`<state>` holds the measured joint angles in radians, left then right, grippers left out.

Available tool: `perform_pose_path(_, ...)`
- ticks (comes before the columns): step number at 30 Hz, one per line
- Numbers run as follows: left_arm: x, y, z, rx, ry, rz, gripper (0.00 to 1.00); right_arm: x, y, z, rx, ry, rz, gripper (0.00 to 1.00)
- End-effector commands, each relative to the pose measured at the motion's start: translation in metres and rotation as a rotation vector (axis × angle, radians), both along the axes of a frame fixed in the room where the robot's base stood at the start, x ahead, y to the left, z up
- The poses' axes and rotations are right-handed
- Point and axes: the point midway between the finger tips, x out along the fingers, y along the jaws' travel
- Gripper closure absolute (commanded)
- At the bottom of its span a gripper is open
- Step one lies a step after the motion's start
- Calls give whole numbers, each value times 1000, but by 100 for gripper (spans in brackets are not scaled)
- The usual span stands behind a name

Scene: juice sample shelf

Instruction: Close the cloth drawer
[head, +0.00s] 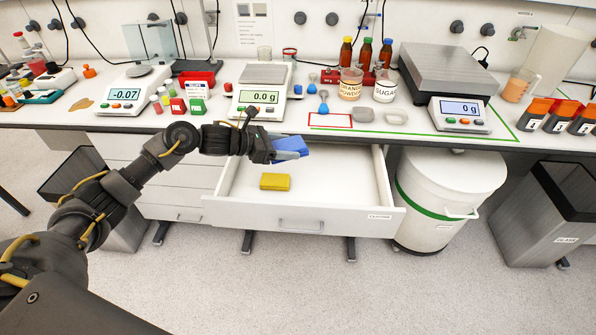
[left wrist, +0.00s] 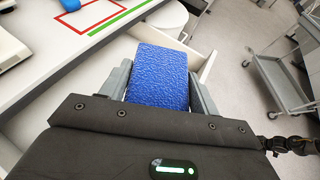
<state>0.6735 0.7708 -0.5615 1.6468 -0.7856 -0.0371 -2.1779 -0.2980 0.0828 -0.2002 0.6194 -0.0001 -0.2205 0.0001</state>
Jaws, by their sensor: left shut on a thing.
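The cloth drawer (head: 340,195) is a white drawer pulled open below the bench, with a handle (head: 301,224) and a small label on its front. A yellow cloth (head: 275,181) lies inside it on the left. My left gripper (head: 283,153) is over the back part of the drawer, shut on a blue cloth (head: 293,145). In the left wrist view the blue cloth (left wrist: 158,78) is between the two fingers, and a drawer side shows behind it. I cannot tell whether the cloth touches the drawer floor. My right gripper is not in view.
The bench edge (head: 330,137) overhangs the drawer, with scales, bottles and jars on top. A white bin (head: 445,190) with a green band stands right of the drawer, and a metal bin (head: 545,215) stands further right. The floor in front is clear. A grey cart (left wrist: 280,85) shows in the left wrist view.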

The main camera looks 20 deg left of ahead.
Motion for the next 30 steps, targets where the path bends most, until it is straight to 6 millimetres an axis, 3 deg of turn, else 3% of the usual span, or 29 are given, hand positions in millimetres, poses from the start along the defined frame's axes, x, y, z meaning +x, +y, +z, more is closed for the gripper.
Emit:
perform_pose_path(8,55,88,28,-3,-1,265,61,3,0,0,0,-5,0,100)
perform_pose_path(12,84,165,40,-3,2,509,61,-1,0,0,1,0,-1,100)
perform_pose_path(16,97,241,37,-1,7,778,61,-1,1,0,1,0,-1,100)
perform_pose_path(21,82,329,19,4,8,1138,61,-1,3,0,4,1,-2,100)
perform_pose_path(24,64,364,11,7,5,1318,61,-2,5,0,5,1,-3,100)
perform_pose_path(30,24,396,3,11,1,1591,61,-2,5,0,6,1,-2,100)
